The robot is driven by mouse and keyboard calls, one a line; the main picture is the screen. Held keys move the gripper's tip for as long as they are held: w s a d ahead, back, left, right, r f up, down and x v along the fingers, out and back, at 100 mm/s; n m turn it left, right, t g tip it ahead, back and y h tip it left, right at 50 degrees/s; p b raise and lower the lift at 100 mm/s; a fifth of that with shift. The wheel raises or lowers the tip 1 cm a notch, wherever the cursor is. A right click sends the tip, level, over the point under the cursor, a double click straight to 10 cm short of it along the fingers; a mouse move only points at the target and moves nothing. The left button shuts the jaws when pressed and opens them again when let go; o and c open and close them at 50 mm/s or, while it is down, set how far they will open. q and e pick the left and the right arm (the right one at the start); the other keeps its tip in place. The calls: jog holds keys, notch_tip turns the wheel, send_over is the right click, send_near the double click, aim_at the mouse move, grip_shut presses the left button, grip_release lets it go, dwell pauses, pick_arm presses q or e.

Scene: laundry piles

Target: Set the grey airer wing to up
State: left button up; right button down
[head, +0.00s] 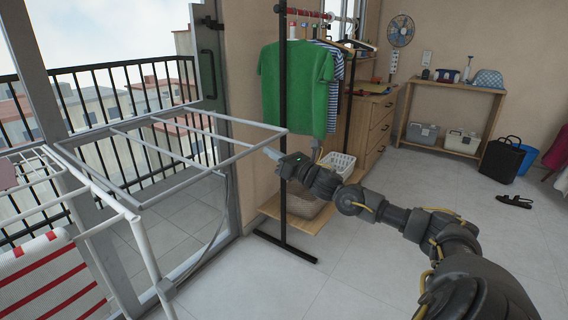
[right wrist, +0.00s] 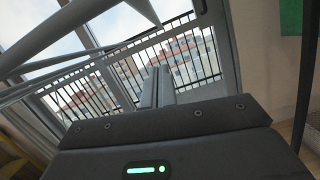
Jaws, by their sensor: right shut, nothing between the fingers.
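The grey airer wing (head: 215,168) is a barred frame on the right side of the white airer (head: 103,197). In the head view it stands out about level toward the right, in front of the balcony railing. My right gripper (head: 271,153) is shut and empty. Its fingertips are close to the wing's outer right end, just below the corner; I cannot tell whether they touch. In the right wrist view the shut fingers (right wrist: 155,87) point toward the railing, and pale grey bars cross the upper left. My left gripper is not in view.
A black clothes rack (head: 284,190) with a green shirt (head: 296,85) stands just behind my right gripper. A white basket (head: 338,167) sits on its low shelf. A red-striped cloth (head: 48,280) hangs at the lower left. The floor at the lower middle is clear.

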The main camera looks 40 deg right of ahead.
jog(key=shift+v, duration=2.15)
jog(key=shift+f, duration=0.2)
